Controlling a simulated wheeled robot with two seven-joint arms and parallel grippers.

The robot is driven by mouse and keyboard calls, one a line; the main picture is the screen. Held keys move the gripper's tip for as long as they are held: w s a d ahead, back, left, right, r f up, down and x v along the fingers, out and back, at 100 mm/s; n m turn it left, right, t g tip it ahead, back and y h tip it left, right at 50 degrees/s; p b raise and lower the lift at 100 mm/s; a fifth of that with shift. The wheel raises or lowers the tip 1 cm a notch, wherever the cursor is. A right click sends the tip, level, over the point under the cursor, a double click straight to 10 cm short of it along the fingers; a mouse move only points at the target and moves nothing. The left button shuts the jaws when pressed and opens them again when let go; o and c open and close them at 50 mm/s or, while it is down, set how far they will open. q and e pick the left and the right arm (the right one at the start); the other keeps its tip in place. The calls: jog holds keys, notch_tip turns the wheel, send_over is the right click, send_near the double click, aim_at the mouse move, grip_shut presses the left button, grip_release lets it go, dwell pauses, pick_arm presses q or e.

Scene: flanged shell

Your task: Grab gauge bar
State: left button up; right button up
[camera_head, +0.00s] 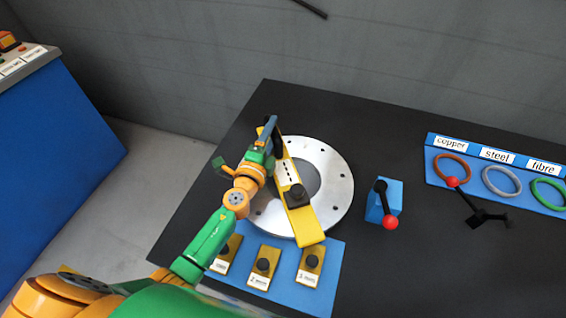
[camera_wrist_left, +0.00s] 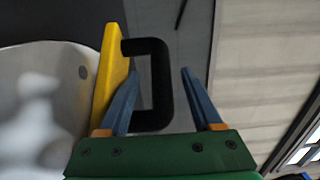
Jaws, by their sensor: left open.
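The gauge bar (camera_head: 307,226) is a long yellow bar lying across the silver ring flange (camera_head: 336,168). It has a black knob block on its near half and a black loop handle at its far end. In the left wrist view the yellow bar (camera_wrist_left: 110,70) stands at the left with its black handle (camera_wrist_left: 162,85) sticking out from it. My left gripper (camera_head: 268,138) is open at the far end of the bar. In the wrist view its two blue fingers (camera_wrist_left: 160,72) stand either side of the handle's outer grip, with a gap on the right. My right gripper is out of view.
A blue mat (camera_head: 285,283) with several small yellow knobbed blocks lies in front of the flange. To the right are a blue block with a red-ball lever (camera_head: 392,190), another red-ball lever (camera_head: 480,215), and a blue rack of rings (camera_head: 470,185). The black table is clear between them.

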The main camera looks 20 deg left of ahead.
pick_arm(q)
jog(key=shift+s+r, duration=0.15)
jog(key=shift+s, duration=0.1)
jog(key=c, duration=0.8)
grip_shut()
jog(key=shift+w, duration=0.1)
